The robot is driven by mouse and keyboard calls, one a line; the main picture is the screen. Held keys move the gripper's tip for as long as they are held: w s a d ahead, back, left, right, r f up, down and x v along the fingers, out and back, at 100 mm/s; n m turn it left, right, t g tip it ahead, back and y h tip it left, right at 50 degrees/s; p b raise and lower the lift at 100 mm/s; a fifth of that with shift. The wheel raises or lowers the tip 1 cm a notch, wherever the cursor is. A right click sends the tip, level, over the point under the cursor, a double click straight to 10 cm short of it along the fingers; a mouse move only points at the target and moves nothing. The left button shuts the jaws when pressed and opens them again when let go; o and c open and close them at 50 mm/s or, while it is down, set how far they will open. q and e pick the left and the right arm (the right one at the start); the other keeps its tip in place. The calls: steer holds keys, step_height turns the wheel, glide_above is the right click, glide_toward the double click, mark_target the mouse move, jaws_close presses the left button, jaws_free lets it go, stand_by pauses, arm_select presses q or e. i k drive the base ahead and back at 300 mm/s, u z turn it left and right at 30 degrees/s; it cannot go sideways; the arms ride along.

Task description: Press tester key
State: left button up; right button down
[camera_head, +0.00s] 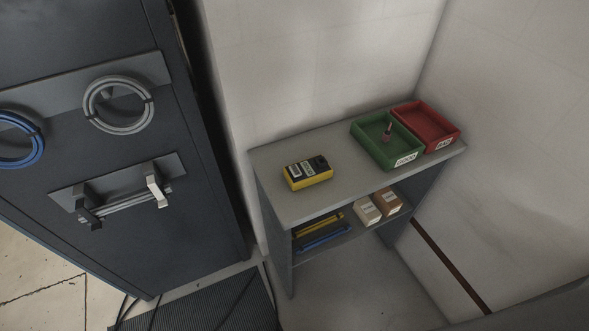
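The tester (307,173) is a yellow and black box with pale label patches on top. It lies on the left half of the grey shelf unit's top (290,205). A dark round part shows at its right end, but its key is too small to make out. Neither of my grippers is in view, and nothing touches the tester.
A green tray (366,153) holding a small object (387,131) and a red tray (452,131) stand at the right of the top. Small boxes (367,211) and yellow and blue items lie on the lower shelf. A dark cabinet (200,215) with coiled cables stands left.

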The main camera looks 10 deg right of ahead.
mark_target(294, 171)
steer(key=z, duration=0.75)
steer(key=k, duration=1)
steer(key=u, duration=1.35)
steer(key=i, duration=0.55)
